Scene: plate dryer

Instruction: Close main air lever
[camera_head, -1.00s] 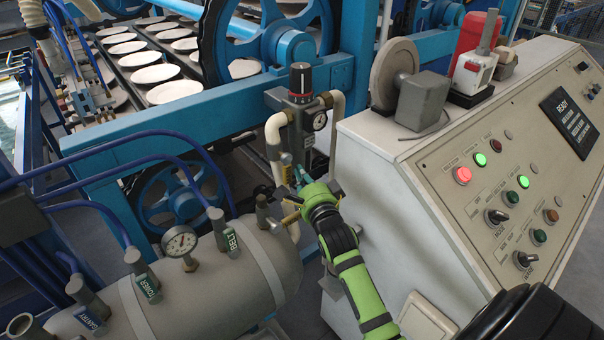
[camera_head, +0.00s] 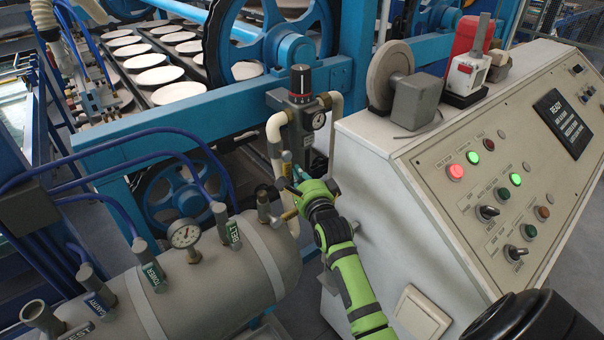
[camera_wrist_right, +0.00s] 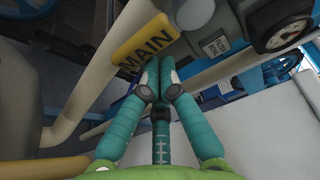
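The main air lever carries a yellow MAIN label (camera_wrist_right: 146,44), seen in the right wrist view beside a cream pipe. In the head view it lies by the vertical pipe below the black-knobbed regulator (camera_head: 301,92), largely hard to make out. My right gripper (camera_head: 297,176) reaches to this spot from below. In the right wrist view its teal fingers (camera_wrist_right: 159,72) are drawn together, with the tips beside the label's lower right edge. They look shut, and I see no lever between them; contact with the lever is unclear. My left gripper is not in view.
A grey air tank (camera_head: 215,285) with a gauge and several labelled valves stands at the lower left. The control console (camera_head: 400,185) is close on the right of my arm. Blue machine framing (camera_head: 220,110) and a pressure gauge (camera_head: 318,120) are behind the gripper.

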